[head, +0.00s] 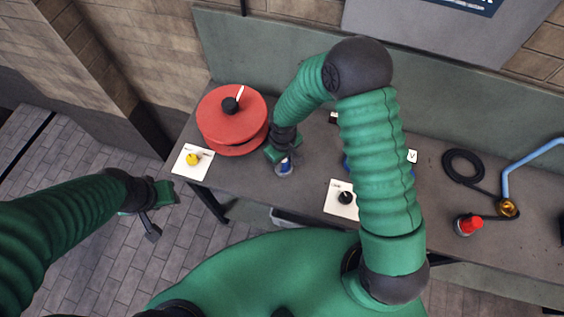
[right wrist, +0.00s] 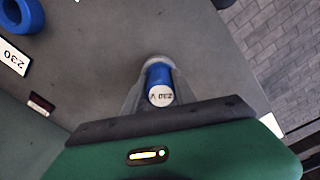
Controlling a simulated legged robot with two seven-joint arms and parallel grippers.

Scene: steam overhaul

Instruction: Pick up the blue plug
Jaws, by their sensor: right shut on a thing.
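The blue plug (right wrist: 160,83) has a pale end marked "230 V" and a grey base. In the right wrist view it sits between the fingers of my right gripper (right wrist: 150,92), which is shut on it. In the head view the plug (head: 285,167) shows just below my right gripper (head: 282,156), over the bench near the red reel. I cannot tell whether its base touches the bench. My left gripper (head: 158,212) hangs over the paved floor, apart from the bench; its jaw gap is unclear.
The red reel (head: 231,112) stands left on the grey bench (head: 258,193). A yellow knob (head: 193,159) on a white plate, a black knob (head: 345,198), a red plug (head: 467,224) and a black cable coil (head: 462,164) are around. A blue ring (right wrist: 18,18) lies beside a "230" label.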

